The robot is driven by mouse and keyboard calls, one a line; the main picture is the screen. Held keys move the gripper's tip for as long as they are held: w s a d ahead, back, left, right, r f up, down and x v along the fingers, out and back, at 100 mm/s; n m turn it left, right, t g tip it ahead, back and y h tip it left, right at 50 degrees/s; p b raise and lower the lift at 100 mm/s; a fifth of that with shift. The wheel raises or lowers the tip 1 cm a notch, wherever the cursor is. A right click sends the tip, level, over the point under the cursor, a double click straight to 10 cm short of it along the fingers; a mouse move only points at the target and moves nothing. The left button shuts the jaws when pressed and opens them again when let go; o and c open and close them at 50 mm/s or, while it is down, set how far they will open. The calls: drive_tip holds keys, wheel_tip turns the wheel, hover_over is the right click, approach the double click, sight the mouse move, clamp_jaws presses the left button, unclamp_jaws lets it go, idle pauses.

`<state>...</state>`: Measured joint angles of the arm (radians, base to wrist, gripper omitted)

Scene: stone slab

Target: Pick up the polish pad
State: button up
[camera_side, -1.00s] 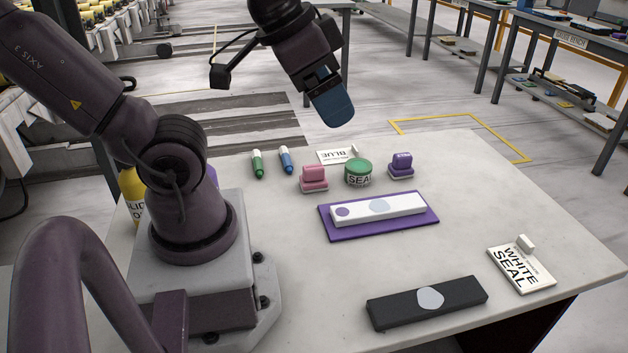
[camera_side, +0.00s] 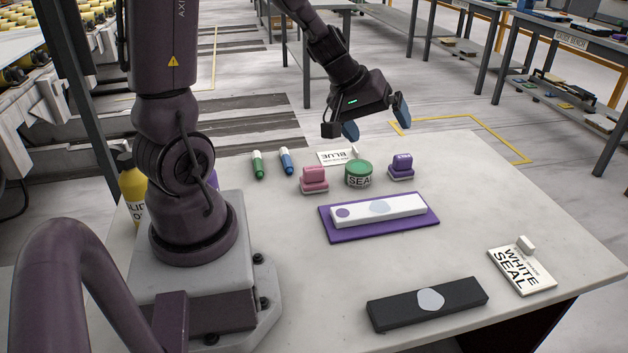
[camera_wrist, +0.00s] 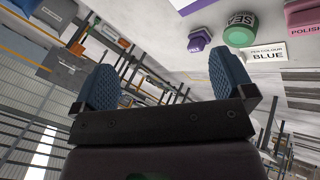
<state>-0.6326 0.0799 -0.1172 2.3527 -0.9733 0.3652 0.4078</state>
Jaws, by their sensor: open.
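Two handled pads stand on the slab in the side view: a pink one (camera_side: 314,180) and a purple one (camera_side: 401,166). In the wrist view, the pink pad (camera_wrist: 303,18) is cut by the right edge and its lettering seems to begin "POL". The purple pad (camera_wrist: 201,40) also shows there, its lettering too small to read surely. My gripper (camera_side: 376,119) is open and empty, above and beyond the back edge of the slab, behind both pads. Its blue fingers stand wide apart in the wrist view (camera_wrist: 167,76), and it touches nothing.
A green SEAL tin (camera_side: 358,173) stands between the pads. A BLUE card (camera_side: 337,157), green marker (camera_side: 257,164) and blue marker (camera_side: 286,161) lie behind. In front are a purple mat (camera_side: 330,229) with a white bar, a black bar (camera_side: 460,293) and a WHITE SEAL card (camera_side: 521,270).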

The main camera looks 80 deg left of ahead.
drive_tip(key=a+f+n+g+y, duration=0.1)
drive_tip(key=a+f+n+y, duration=0.25)
drive_tip(key=a+f, duration=0.35)
drive_tip(key=n+g+y, duration=0.1)
drive_tip(key=n+g, duration=0.2)
drive_tip(key=g, duration=0.3)
approach(314, 168)
drive_tip(key=x, duration=0.7)
drive_tip(key=shift+s+r, duration=0.1)
drive_tip(key=shift+s, duration=0.1)
drive_tip(key=shift+w+x, duration=0.1)
drive_tip(key=shift+x, duration=1.25)
drive_tip(key=shift+w+x, duration=0.15)
drive_tip(key=shift+x, duration=1.2)
drive_tip(key=c, duration=1.1)
drive_tip(key=shift+o, duration=0.2)
drive_tip(key=shift+y, duration=0.25)
